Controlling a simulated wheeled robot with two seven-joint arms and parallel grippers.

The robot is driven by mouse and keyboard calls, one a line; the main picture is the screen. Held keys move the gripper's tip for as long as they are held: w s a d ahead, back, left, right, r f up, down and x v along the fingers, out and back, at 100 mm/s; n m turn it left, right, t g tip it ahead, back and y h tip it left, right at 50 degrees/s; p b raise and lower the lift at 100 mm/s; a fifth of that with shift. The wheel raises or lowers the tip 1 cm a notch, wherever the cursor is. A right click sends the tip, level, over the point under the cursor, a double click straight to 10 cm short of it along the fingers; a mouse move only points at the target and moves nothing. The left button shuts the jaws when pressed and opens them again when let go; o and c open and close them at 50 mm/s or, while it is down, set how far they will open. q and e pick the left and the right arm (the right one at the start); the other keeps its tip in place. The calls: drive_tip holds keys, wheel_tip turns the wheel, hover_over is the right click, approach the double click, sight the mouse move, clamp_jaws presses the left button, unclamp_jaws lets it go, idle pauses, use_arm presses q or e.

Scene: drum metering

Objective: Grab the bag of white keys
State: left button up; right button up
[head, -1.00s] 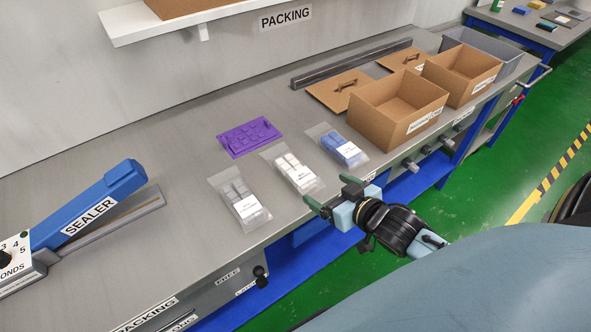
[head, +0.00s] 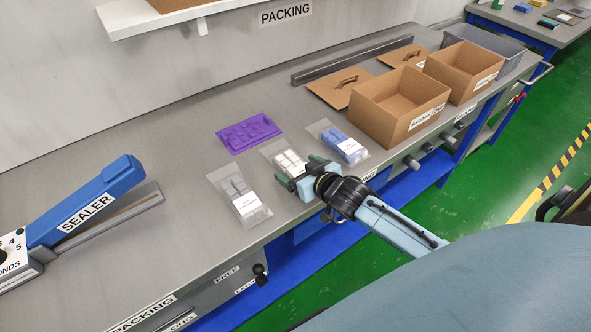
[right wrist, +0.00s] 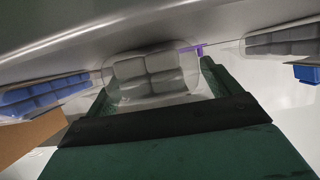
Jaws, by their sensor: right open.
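The bag of white keys (head: 287,160) is a clear bag with a white label, lying on the grey bench between two similar bags. My right gripper (head: 299,172) is open over its near half and hides part of it. In the right wrist view, the pale key blocks (right wrist: 148,74) show between the spread green fingers of my right gripper (right wrist: 156,86); whether the fingers touch the bag I cannot tell. A bag of grey keys (head: 240,200) lies to the left and a bag of blue keys (head: 340,143) to the right. My left gripper is not in view.
A purple tray (head: 249,133) lies behind the bags. A blue sealer (head: 90,205) stands at the left. Open cardboard boxes (head: 400,105) and a flat brown lid (head: 338,88) are at the right. The bench between sealer and bags is clear.

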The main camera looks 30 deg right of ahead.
drive_tip(key=shift+w, duration=0.1)
drive_tip(key=c, duration=1.2)
drive_tip(key=shift+o, duration=0.2)
drive_tip(key=shift+r, duration=0.1)
